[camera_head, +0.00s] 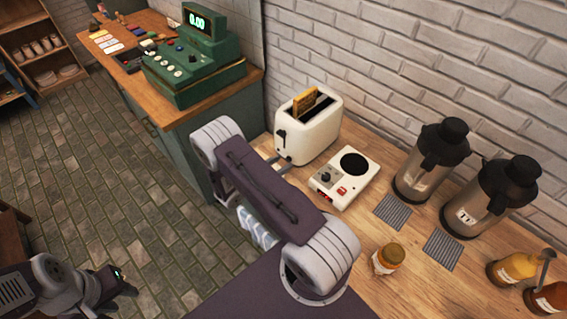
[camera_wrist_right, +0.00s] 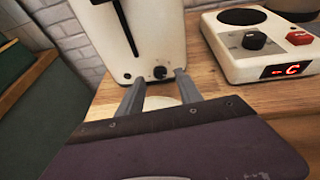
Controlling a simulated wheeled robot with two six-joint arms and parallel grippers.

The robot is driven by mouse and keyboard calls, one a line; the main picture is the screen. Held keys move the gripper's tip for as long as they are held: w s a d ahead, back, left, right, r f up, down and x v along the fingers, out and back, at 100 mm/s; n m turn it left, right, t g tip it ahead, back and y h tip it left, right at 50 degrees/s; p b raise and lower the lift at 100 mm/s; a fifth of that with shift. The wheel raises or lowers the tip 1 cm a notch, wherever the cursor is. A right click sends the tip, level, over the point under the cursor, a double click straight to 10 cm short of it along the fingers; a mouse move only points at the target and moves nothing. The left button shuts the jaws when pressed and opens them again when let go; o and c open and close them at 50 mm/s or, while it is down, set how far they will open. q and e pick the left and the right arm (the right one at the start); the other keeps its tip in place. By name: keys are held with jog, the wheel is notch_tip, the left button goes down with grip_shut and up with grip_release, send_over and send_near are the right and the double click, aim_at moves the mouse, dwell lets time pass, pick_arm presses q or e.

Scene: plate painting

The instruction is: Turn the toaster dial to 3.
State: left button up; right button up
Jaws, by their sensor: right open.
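The cream toaster (camera_head: 308,134) stands on the wooden counter with a slice of bread (camera_head: 305,104) sticking up from its slot. Its front also shows in the right wrist view (camera_wrist_right: 165,35), with a dark vertical lever slot. The small dark toaster dial (camera_wrist_right: 160,72) is low on that front; its setting is too small to read. My right gripper (camera_wrist_right: 158,80) is open, and the dial appears between its fingertips. I cannot tell whether they touch it. In the head view this gripper is mostly behind my arm. My left gripper (camera_head: 112,283) is low at the left, away from the counter.
A white hot-plate unit (camera_head: 341,186) with a knob (camera_wrist_right: 254,40) and red display stands right of the toaster. A green cash register (camera_head: 195,68) is on the counter at the left.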

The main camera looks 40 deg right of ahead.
jog(key=b+v, duration=0.1)
jog(key=v, duration=0.6)
jog(key=shift+f, duration=0.1)
jog(key=shift+s+a, duration=0.1)
jog(key=shift+a, duration=0.05)
